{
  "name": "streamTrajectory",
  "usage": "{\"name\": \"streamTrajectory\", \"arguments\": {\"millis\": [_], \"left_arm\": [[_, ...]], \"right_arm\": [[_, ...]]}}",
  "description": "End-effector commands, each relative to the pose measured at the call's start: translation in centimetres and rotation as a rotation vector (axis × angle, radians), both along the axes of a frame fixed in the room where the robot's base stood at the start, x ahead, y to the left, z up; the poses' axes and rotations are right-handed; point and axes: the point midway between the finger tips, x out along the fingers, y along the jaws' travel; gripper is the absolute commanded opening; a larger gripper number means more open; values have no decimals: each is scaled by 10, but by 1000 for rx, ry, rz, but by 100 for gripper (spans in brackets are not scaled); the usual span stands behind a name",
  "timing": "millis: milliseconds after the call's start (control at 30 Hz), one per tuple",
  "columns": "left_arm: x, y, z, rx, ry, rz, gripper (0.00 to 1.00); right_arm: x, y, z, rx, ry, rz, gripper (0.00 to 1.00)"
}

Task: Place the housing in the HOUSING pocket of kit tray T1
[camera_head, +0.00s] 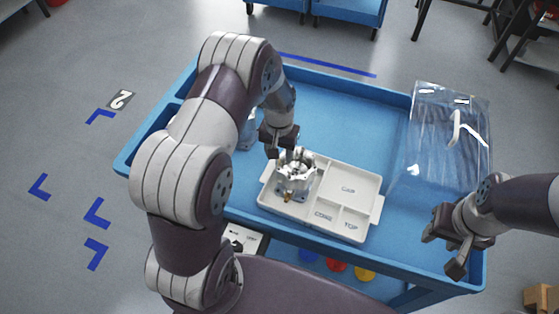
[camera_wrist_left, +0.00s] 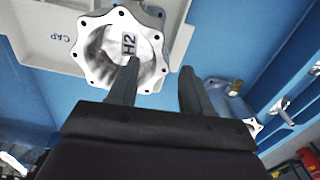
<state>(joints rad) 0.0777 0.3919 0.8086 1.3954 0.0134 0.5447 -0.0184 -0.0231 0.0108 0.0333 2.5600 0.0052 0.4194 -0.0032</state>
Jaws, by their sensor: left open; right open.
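The silver housing (camera_head: 296,184) sits at the left compartment of the white kit tray (camera_head: 364,181), its flanged round opening facing up. Any label in that compartment is hidden. In the left wrist view the housing (camera_wrist_left: 153,48) shows an "H2" mark inside its bore. My left gripper (camera_head: 281,150) is open at the housing's far side. In the wrist view its fingers (camera_wrist_left: 158,80) are apart, and one finger overlaps the housing's rim; I cannot tell whether it touches. My right gripper (camera_head: 441,252) is open and empty, right of the tray.
The tray's other compartments, one marked CAP, look empty. A second metal part (camera_wrist_left: 232,103) lies right of my fingers in the wrist view. A clear plastic box (camera_head: 447,135) stands at the right of the blue cart (camera_head: 345,115). The cart top behind the tray is clear.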

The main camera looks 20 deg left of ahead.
Motion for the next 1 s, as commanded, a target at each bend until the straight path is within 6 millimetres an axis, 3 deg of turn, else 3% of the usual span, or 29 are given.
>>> {"name": "streamTrajectory", "arguments": {"millis": [200,433,600,700,800,1000], "left_arm": [[1,0,47,0,-4,0,50],[-9,-3,79,2,-8,-8,50],[-70,-22,117,6,-64,-51,50],[-112,-30,128,8,-96,-73,50],[-142,-34,131,8,-114,-87,50],[-155,-35,131,8,-119,-92,50]], "right_arm": [[0,0,-11,0,0,0,43],[0,0,-13,0,0,0,43],[0,0,-13,0,0,0,43],[0,0,-13,0,0,0,43],[0,0,-13,0,0,0,43],[0,0,-13,0,0,0,43]]}}
